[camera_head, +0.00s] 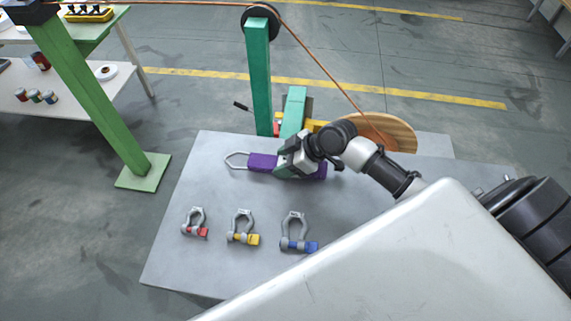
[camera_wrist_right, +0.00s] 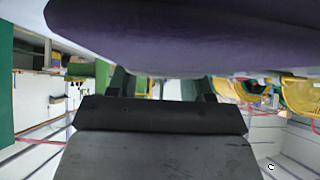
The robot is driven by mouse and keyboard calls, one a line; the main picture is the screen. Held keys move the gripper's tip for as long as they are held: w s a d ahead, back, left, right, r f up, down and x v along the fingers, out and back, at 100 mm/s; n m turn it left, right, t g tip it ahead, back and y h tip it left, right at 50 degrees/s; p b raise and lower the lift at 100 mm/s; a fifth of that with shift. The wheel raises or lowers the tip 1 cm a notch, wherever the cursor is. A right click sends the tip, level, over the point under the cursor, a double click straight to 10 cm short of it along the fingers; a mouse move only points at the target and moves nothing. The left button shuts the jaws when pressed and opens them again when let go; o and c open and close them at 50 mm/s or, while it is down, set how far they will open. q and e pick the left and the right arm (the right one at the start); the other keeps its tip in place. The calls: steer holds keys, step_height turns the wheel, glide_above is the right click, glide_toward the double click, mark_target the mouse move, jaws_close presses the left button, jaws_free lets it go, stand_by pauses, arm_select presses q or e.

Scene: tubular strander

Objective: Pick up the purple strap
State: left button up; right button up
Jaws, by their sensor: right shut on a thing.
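The purple strap (camera_head: 262,162) lies along the back part of the grey table (camera_head: 215,250), with a metal loop (camera_head: 236,160) at its left end. My right gripper (camera_head: 288,168) is shut on the strap near its middle and hides part of it. A purple piece shows on the right side of the gripper too. In the right wrist view the strap (camera_wrist_right: 190,40) fills the top, very close to the camera. I cannot tell whether the strap is touching the table. My left gripper is not in view.
Three shackles with red (camera_head: 195,223), yellow (camera_head: 243,228) and blue (camera_head: 297,233) pins stand in front of the strap. A green post (camera_head: 259,80) and a wooden spool (camera_head: 390,130) stand behind the table. A white side table (camera_head: 75,100) is at the upper left.

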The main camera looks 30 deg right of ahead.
steer(key=shift+r, duration=0.15)
steer(key=r, duration=0.2)
steer(key=r+b, duration=0.1)
steer(key=r, duration=0.1)
steer(key=shift+d, duration=0.25)
steer(key=s+d+r+b, duration=0.2)
steer(key=d+r, duration=0.4)
steer(key=d, duration=0.5)
steer(key=shift+s+r, duration=0.15)
steer(key=shift+r, duration=0.25)
steer(key=shift+a+f, duration=0.1)
